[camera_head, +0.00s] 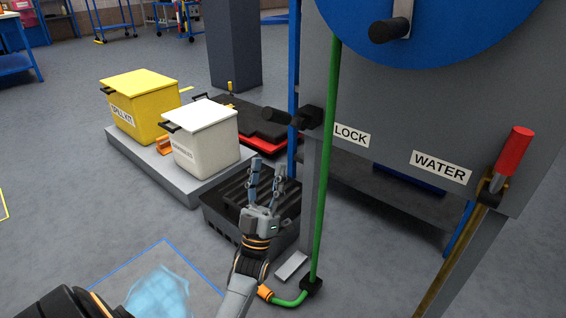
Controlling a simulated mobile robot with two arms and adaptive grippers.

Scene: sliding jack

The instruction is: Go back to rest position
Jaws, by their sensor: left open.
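My left gripper (264,184) is open and empty, fingers pointing up and away. It shows in front of a black crate-like box (222,220) on the floor. It is left of a green vertical pipe (325,160), and I see no contact between them. A dark arm part of mine shows at the bottom left. My right gripper is not in view.
A grey cabinet (430,110) with LOCK (351,135) and WATER (441,167) labels, a blue wheel and a red-handled lever (514,150) fills the right. Yellow (140,105) and white (205,138) bins stand on a grey platform (160,168).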

